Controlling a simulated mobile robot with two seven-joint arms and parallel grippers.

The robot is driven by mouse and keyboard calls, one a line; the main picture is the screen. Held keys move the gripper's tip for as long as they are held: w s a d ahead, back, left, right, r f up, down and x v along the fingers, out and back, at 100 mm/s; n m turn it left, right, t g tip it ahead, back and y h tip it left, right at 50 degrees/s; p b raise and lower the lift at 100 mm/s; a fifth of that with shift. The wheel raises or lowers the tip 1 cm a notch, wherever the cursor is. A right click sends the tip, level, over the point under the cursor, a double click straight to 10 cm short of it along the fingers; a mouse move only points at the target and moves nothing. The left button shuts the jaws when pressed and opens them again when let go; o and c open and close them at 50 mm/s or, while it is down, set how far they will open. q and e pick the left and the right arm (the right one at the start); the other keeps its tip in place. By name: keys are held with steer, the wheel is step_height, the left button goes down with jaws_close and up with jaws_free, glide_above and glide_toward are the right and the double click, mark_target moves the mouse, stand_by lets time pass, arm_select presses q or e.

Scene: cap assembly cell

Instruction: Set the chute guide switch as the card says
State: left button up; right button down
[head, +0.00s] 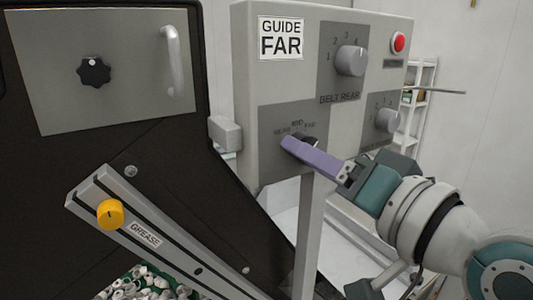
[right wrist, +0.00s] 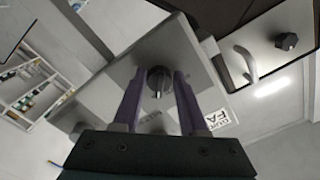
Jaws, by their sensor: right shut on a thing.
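The card (head: 281,38) on the grey control panel (head: 270,85) reads GUIDE FAR. The guide switch (head: 311,141) is a dark knob lower on the panel, under small labels that look like NEAR, MID and FAR. My right gripper (head: 290,145), with purple fingers, is shut on this knob and partly hides it in the head view. In the right wrist view the knob (right wrist: 158,80) sits between the two fingers. I cannot tell which label it points to. My left gripper is not in view.
The BELT REAR dial (head: 350,61), a second grey dial (head: 388,120) and a red button (head: 399,42) are on the same panel. A yellow knob (head: 110,214) is on the GREASE rail at left. Loose caps (head: 150,284) lie below.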

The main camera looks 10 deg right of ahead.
stand_by(0.3)
steer(key=shift+c, duration=2.2)
jaws_free()
steer(key=b+v, duration=0.4)
steer(key=v, duration=0.6)
